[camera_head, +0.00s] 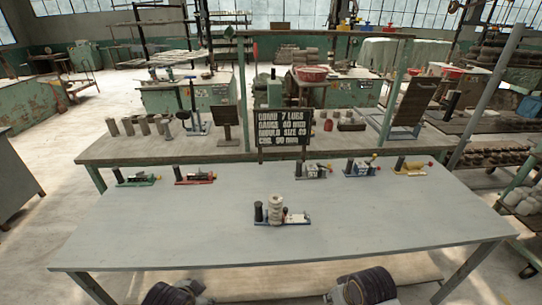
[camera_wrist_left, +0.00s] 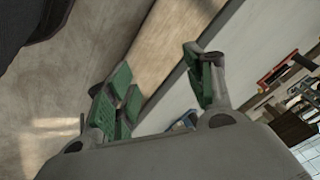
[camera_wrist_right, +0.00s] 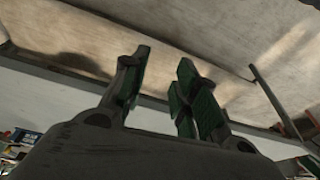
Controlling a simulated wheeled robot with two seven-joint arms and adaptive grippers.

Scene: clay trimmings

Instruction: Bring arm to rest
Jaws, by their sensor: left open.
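My left gripper (camera_wrist_left: 160,88) shows in the left wrist view with its green-padded fingers wide apart and nothing between them. My right gripper (camera_wrist_right: 155,88) shows in the right wrist view with its fingers apart and empty. Both wrist views show floor and a table edge past the fingers. In the head view, only dark rounded parts of my two arms show at the bottom edge, below the table's front edge; the fingers are hidden there. A white and blue fixture (camera_head: 295,219) stands mid-table, with a stack of pale clay pieces (camera_head: 275,208) and a dark cylinder beside it.
The grey table (camera_head: 180,235) is clear around the middle fixture. Along its far side stand a green fixture (camera_head: 138,180), a red one (camera_head: 195,177), a grey one (camera_head: 313,171), a blue one (camera_head: 361,168) and a yellow one (camera_head: 411,167). A lettered black sign (camera_head: 283,127) stands behind.

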